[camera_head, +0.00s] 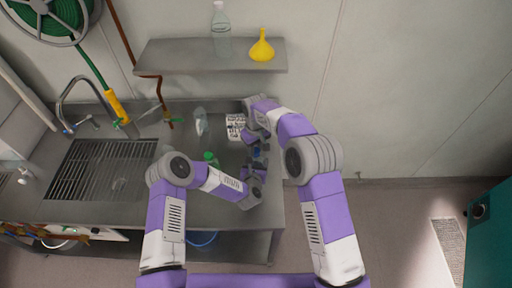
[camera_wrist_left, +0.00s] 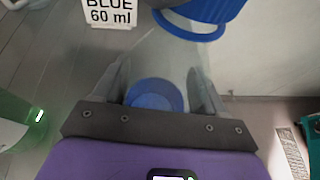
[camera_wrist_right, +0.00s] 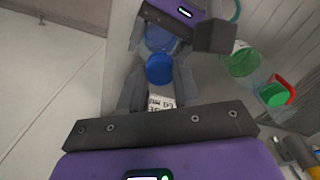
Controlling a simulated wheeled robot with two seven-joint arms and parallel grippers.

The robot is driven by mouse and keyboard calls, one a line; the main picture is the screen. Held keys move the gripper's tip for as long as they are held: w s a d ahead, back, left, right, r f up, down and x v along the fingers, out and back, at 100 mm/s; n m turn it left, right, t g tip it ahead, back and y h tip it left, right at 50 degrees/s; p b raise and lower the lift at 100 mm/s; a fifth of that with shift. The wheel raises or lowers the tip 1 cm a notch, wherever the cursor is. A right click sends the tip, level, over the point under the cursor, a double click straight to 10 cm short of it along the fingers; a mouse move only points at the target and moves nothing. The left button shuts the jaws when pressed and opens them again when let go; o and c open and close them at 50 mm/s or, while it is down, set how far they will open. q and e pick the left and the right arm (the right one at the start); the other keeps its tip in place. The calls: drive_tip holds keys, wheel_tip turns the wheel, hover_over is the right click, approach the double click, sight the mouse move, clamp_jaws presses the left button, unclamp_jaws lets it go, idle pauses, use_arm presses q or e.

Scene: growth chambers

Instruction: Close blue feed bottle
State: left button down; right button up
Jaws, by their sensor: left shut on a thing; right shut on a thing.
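The blue feed bottle is clear, with blue liquid (camera_wrist_left: 155,95) low in it. My left gripper (camera_wrist_left: 155,85) is shut on its body. A blue cap (camera_wrist_right: 159,68) sits between the fingertips of my right gripper (camera_wrist_right: 158,75), which is shut on it. The cap also shows large at the top of the left wrist view (camera_wrist_left: 205,10), at the bottle's mouth end. I cannot tell whether cap and bottle touch. In the head view the right gripper (camera_head: 254,140) is close above the left gripper (camera_head: 257,172), with a small blue patch between them.
A white label card (camera_wrist_left: 110,12) reads "BLUE 60 ml". A green bottle (camera_head: 210,158) and a clear bottle (camera_head: 201,122) stand on the steel counter, left of the grippers. The sink (camera_head: 100,165) is further left. A shelf (camera_head: 180,57) holds a bottle and a yellow funnel (camera_head: 262,48).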

drive_tip(key=m, duration=1.2)
drive_tip(key=shift+a, duration=0.1)
drive_tip(key=m, duration=0.6)
drive_tip(key=shift+f+m, duration=0.1)
drive_tip(key=shift+m, duration=0.2)
drive_tip(key=m, duration=2)
drive_tip(key=shift+f, duration=0.15)
drive_tip(key=shift+m, duration=1.2)
